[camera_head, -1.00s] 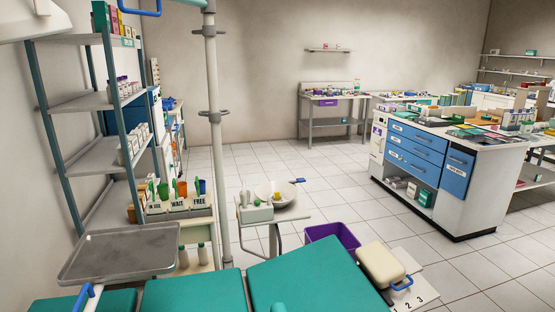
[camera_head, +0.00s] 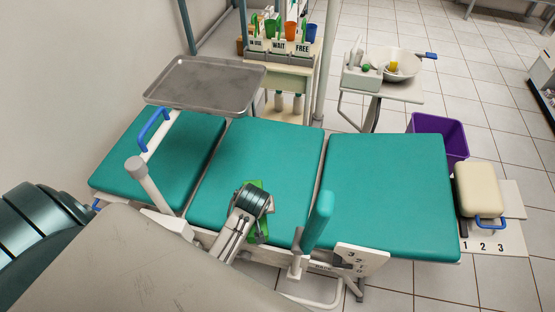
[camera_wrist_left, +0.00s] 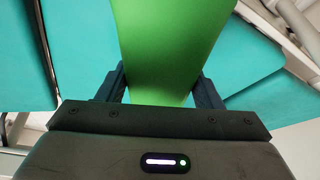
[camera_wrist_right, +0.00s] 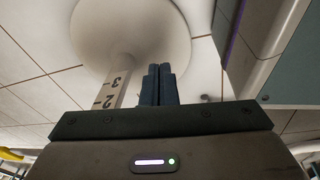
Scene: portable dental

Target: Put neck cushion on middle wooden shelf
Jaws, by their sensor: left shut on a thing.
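My left gripper (camera_head: 254,208) is over the middle of the teal dental chair (camera_head: 284,148). In the left wrist view, its fingers (camera_wrist_left: 160,82) are shut on a bright green padded thing (camera_wrist_left: 165,40), which I take as the neck cushion. Only small green parts of the cushion (camera_head: 255,184) show in the head view; my gripper covers the rest. My right gripper is out of the head view. In the right wrist view, its fingertips (camera_wrist_right: 158,76) are together and empty.
A metal tray (camera_head: 205,85) hangs over the chair's left end. Behind are a cart with labelled cup holders (camera_head: 280,49) and a basin (camera_head: 405,65). A purple bin (camera_head: 440,135) and a cream-cushioned stool (camera_head: 478,190) stand at right. Floor beyond them is clear.

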